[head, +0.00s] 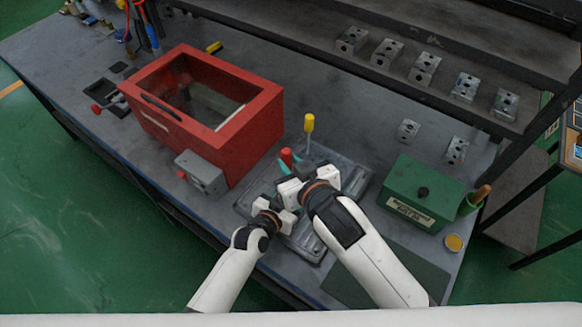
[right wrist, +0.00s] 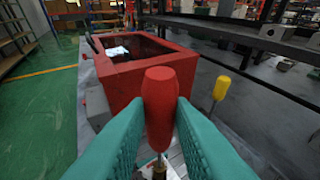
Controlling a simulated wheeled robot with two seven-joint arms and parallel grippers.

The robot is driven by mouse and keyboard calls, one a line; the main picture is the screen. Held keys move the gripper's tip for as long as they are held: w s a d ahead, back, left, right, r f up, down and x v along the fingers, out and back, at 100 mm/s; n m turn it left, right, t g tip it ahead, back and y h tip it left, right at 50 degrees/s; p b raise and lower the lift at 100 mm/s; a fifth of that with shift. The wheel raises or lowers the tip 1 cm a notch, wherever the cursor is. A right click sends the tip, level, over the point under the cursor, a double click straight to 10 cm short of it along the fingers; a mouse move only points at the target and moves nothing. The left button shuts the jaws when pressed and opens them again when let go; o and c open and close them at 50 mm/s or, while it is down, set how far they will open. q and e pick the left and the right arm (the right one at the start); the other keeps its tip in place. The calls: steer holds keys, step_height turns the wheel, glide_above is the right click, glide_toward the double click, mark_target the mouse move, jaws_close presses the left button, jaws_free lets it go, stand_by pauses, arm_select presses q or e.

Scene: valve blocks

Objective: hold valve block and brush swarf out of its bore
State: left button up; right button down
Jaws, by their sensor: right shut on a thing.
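My right gripper (right wrist: 158,140) is shut on the red handle of a tool (right wrist: 160,95), with a teal finger on each side. The handle stands upright in the jaws, and a small brass-coloured part shows below it. In the head view the red handle (head: 286,157) rises above the metal tray (head: 345,172). My left gripper (head: 275,203) is low over the tray, just left of the right one; its fingertips are mostly hidden. I cannot make out a valve block between the grippers, nor the tool's lower end.
A yellow-handled tool (head: 309,123) stands upright behind the grippers. A green box (head: 410,195) is right. Metal blocks (head: 387,53) line the shelf; two more (head: 408,130) are on the bench.

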steer(key=shift+r, duration=2.55)
arm_select(q)
steer(key=o, duration=1.4)
steer(key=v, duration=1.2)
